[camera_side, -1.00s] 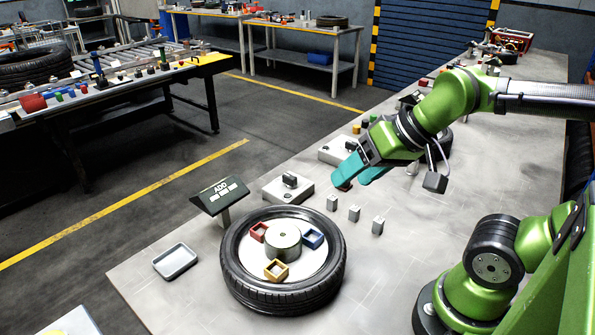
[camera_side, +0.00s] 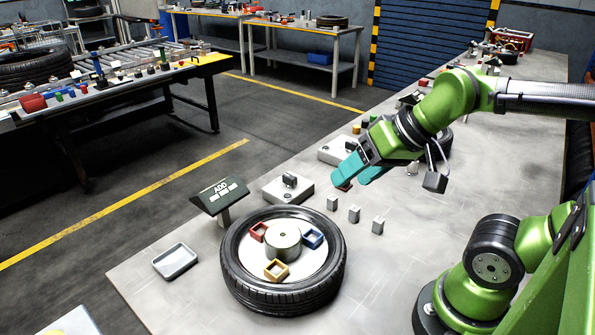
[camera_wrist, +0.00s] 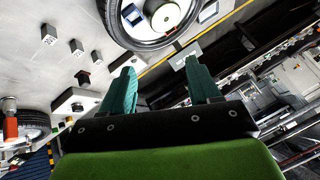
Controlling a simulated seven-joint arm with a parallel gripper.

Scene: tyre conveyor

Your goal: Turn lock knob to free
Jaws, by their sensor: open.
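Two pale boxes with black knobs on top are on the workbench, and I cannot tell which one is the lock knob. The nearer knob (camera_side: 290,180) is on a box behind the tyre. The farther box (camera_side: 333,152) is partly behind my gripper, and its knob (camera_side: 350,146) shows just left of it. My gripper (camera_side: 352,176) has two teal fingers, spread apart and empty, above the bench between and to the right of these boxes. In the wrist view a knob box (camera_wrist: 77,103) lies left of my gripper (camera_wrist: 160,78), apart from the fingers.
A tyre (camera_side: 235,275) with a hub and red, blue and yellow square cups lies in front. Several small grey blocks (camera_side: 354,214) stand right of it. An "ADD" sign (camera_side: 219,193) and a grey tray (camera_side: 175,261) are at the left.

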